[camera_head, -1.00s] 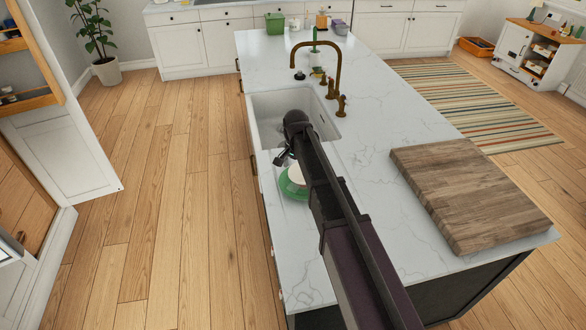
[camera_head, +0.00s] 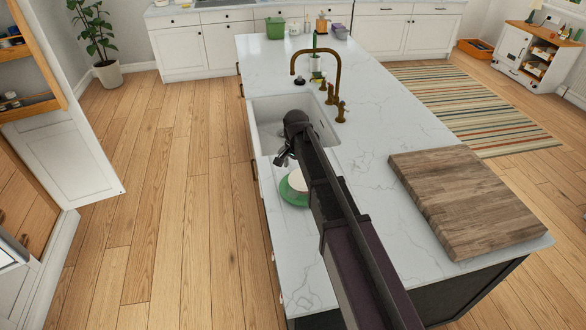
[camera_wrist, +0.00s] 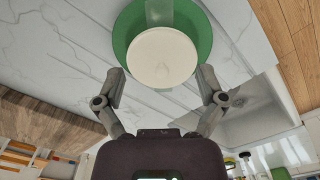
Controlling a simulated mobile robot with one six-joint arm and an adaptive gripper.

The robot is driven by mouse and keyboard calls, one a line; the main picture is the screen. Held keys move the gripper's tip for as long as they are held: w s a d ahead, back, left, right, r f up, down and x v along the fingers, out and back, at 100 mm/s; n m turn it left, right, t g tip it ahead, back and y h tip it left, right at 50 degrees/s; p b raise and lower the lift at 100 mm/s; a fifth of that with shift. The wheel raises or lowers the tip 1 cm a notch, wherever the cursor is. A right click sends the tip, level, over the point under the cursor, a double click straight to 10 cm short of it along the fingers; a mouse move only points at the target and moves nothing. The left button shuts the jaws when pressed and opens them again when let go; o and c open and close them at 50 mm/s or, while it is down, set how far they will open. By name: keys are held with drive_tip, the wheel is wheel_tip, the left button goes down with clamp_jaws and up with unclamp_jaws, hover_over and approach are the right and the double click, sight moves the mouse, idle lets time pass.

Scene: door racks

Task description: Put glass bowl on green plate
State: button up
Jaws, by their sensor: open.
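The green plate (camera_head: 291,194) lies on the white counter just in front of the sink. A pale round bowl (camera_head: 299,183) shows over the plate, partly hidden by my arm. In the wrist view the bowl (camera_wrist: 162,57) appears as a cream disc overlapping the green plate (camera_wrist: 124,32), which shows around it. It looks opaque rather than clear, and whether it rests on the plate is hard to tell. My gripper (camera_wrist: 162,78) is open and empty, its two fingers apart on either side below the bowl's edge. My gripper also shows small in the head view (camera_head: 282,157).
The sink (camera_head: 268,108) with a brass faucet (camera_head: 337,75) lies just beyond the plate. A thick wooden board (camera_head: 465,200) lies on the right of the counter (camera_head: 385,125). A green container (camera_head: 275,28) and small items stand at the far end. Wooden floor is clear at left.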

idle(0.3)
drive_tip(key=s+d+n, duration=0.5)
drive_tip(key=s+d, duration=1.6)
drive_tip(key=shift+s+d+n, duration=0.3)
drive_tip(key=shift+n, duration=0.1)
drive_tip(key=shift+f, duration=0.15)
wheel_tip(320, 180, down, 6)
drive_tip(key=b, duration=0.5)
drive_tip(key=shift+r+b, duration=0.25)
drive_tip(key=shift+b, duration=0.1)
